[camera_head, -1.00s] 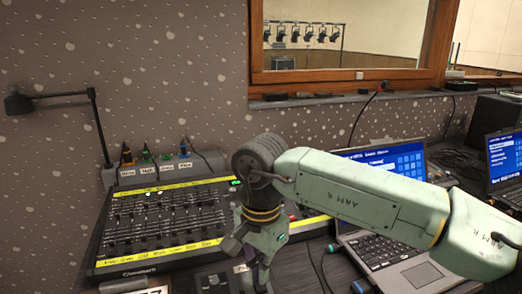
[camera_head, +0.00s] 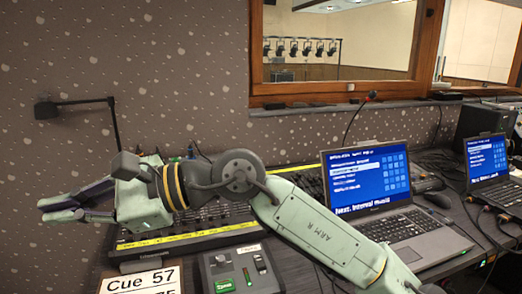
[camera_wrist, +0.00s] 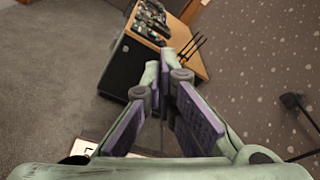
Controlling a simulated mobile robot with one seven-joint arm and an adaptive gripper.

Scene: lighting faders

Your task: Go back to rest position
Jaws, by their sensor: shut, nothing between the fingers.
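My gripper (camera_head: 45,208) is raised in front of the fader console (camera_head: 190,241) and points left, well clear of the wall in the picture. My arm hides much of the console; its yellow label strip shows below the arm. In the wrist view my gripper (camera_wrist: 165,68) has its two purple-padded fingers drawn together at the tips, shut and empty.
An open laptop (camera_head: 365,180) stands right of my arm, and a second laptop (camera_head: 487,158) farther right. A small control box (camera_head: 240,270) and a "Cue 57" card (camera_head: 140,281) are in front. The wrist view shows a dark cabinet (camera_wrist: 118,68) and open carpet.

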